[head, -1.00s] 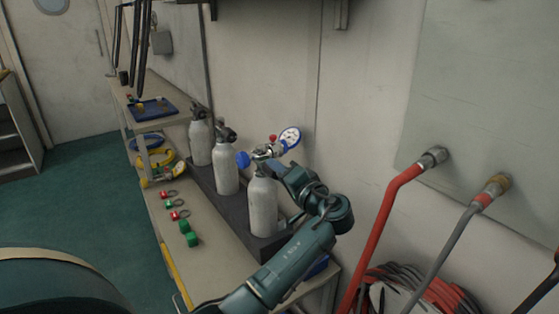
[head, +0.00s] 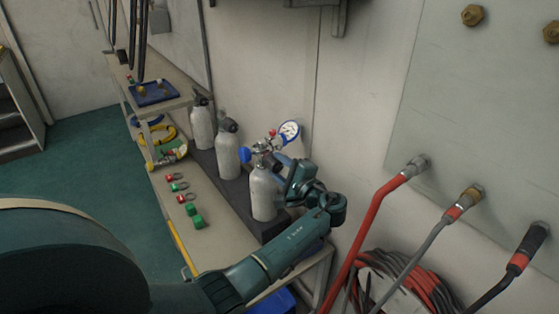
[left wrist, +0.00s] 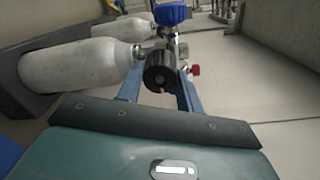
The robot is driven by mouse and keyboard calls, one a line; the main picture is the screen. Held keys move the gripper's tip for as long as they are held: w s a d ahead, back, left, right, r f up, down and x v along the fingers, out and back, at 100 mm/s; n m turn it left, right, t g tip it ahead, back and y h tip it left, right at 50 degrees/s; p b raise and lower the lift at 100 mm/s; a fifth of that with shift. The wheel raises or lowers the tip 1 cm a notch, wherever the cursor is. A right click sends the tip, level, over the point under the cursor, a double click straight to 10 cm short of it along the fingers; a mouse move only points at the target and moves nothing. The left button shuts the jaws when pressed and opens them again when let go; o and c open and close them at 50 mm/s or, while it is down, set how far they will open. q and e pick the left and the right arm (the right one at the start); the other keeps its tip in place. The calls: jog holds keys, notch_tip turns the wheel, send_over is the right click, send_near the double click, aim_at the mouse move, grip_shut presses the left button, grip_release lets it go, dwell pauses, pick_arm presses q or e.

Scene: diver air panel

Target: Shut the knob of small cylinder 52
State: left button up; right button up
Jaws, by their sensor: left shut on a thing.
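The nearest small cylinder (head: 264,194) stands upright in the dark rack, with a valve and regulator on top. I cannot read its number. The regulator has a blue knob (head: 245,154), a round gauge (head: 290,131) and a red knob (head: 272,132). My left gripper (head: 283,163) is at the valve from the right. In the left wrist view, its blue fingers (left wrist: 158,90) lie on both sides of the cylinder's black knob (left wrist: 158,70) and are shut on it. The blue knob (left wrist: 172,14) is just beyond. My right gripper is not in view.
Two more cylinders (head: 227,156) stand behind in the rack (head: 238,198). Green and red small parts (head: 195,221) lie on the bench left of it. A wall is close on the right, with red and grey hoses (head: 385,190) and a coiled hose below.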

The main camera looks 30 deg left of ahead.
pick_arm(q)
jog(key=shift+m+p, duration=0.35)
jog(key=shift+m, duration=0.25)
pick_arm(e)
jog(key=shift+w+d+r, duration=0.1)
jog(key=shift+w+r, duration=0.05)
pick_arm(q)
jog(key=o, duration=1)
jog(key=shift+d, duration=0.15)
jog(key=shift+s+d, duration=0.15)
jog(key=shift+d, duration=0.15)
jog(key=b+v, duration=0.2)
jog(key=v, duration=1)
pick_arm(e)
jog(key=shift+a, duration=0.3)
pick_arm(q)
jog(key=shift+d, duration=0.15)
